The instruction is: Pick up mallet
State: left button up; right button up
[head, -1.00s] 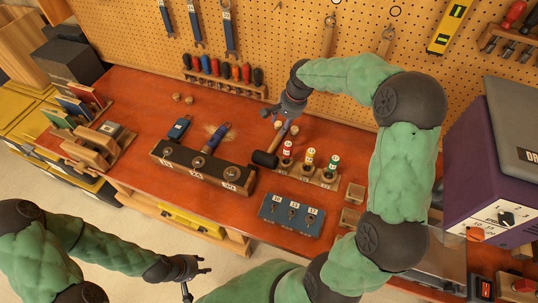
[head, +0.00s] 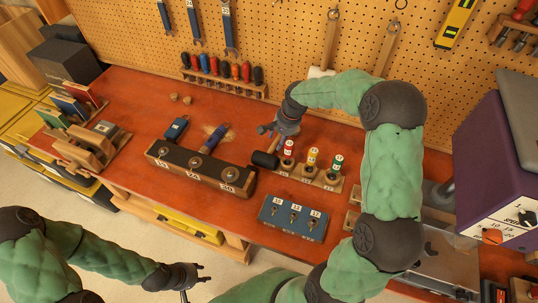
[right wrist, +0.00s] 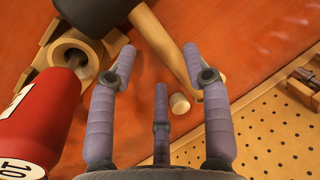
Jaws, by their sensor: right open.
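The mallet has a black head (head: 265,159) that lies on the red-orange bench, left of the red-capped bottle. In the right wrist view, the black head (right wrist: 95,12) is at the top and its wooden handle (right wrist: 165,50) runs diagonally between my fingers. My right gripper (right wrist: 160,62) is open around the handle in that view, and I cannot tell whether it touches. In the head view, my right gripper (head: 270,131) hides most of the handle. My left gripper (head: 198,281) is open and empty, in front of the bench.
A dark block with round sockets (head: 200,170) is to the left, and a blue numbered block (head: 293,218) is nearer. The pegboard (head: 290,45) rises behind.

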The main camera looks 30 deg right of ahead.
aim_at(276, 145)
jog(key=b+x, duration=0.1)
jog(key=x, duration=0.4)
jog(key=shift+s, duration=0.1)
grip_shut()
jog(key=shift+r, duration=0.1)
jog(key=shift+r, duration=0.15)
